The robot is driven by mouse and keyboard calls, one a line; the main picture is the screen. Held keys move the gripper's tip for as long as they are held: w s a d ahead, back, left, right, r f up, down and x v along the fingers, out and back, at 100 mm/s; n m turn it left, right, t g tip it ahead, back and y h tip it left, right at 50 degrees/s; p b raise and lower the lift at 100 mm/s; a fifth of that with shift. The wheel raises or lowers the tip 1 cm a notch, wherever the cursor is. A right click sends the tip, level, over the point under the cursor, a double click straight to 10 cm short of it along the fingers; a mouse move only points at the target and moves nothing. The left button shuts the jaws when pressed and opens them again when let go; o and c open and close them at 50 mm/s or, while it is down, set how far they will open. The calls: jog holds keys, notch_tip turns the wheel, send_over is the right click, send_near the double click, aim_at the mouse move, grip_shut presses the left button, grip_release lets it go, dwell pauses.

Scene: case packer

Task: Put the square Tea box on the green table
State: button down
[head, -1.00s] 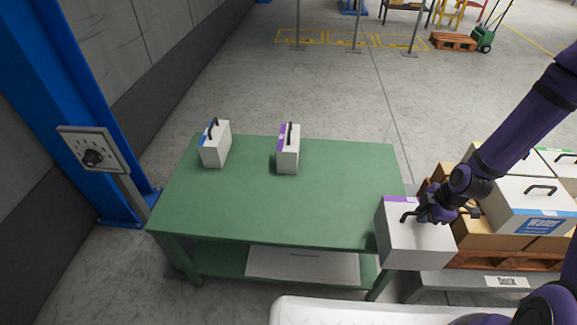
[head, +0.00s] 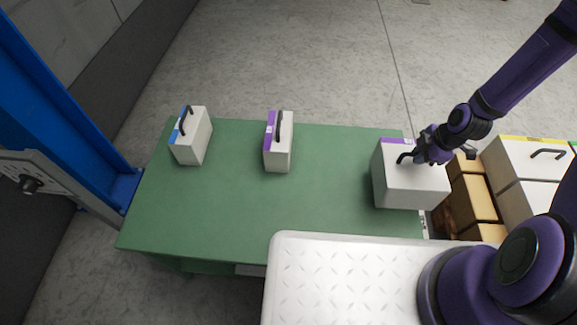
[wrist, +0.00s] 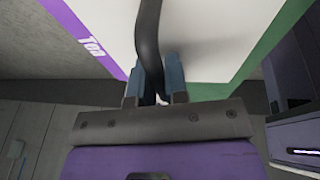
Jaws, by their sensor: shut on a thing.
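The square Tea box (head: 412,185) is white with a purple stripe and a black handle on top. In the head view it is at the right end of the green table (head: 225,220); I cannot tell whether it touches the tabletop. My gripper (head: 415,158) is shut on the box's handle. In the wrist view the dark handle (wrist: 149,35) runs between the fingertips (wrist: 155,90), and the purple stripe with its lettering lies to the left. The box's underside is hidden.
A blue-striped white box (head: 192,136) and a narrow purple-striped white box (head: 279,143) stand on the table's left and middle. Between them and the Tea box the tabletop is clear. Stacked cartons (head: 515,180) stand at right. A blue post (head: 75,110) is at left.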

jog(key=shift+w, duration=0.3)
jog(key=w+a+f, duration=0.5)
jog(key=w+a, duration=0.4)
jog(key=w, duration=0.4)
dwell(0.5)
jog(key=shift+a, duration=0.1)
jog(key=c, duration=1.1)
grip_release()
